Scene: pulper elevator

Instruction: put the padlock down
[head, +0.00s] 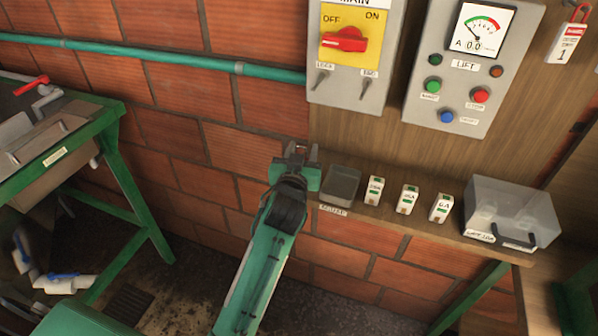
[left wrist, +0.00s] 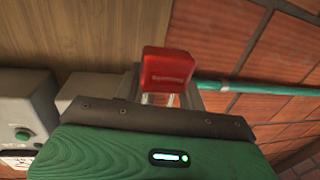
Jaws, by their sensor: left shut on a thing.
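The padlock (left wrist: 168,68) has a red body with small lettering. In the left wrist view it stands just beyond the edge of my gripper, with its pale shackle legs toward me. My left gripper (head: 301,154) is shut on it, in front of the wall at the left end of the wooden shelf (head: 440,240). In the head view the padlock cannot be made out; the gripper hides it. A small open grey tray (head: 341,186) with a label sits on the shelf just right of the gripper. My right gripper is not in view.
Three white breakers (head: 408,199) stand in a row on the shelf, left of a clear lidded box (head: 510,213). Above are the main switch box (head: 349,45), its red knob at OFF, and the lift panel (head: 470,75). A green pipe (head: 170,57) crosses the brick wall.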

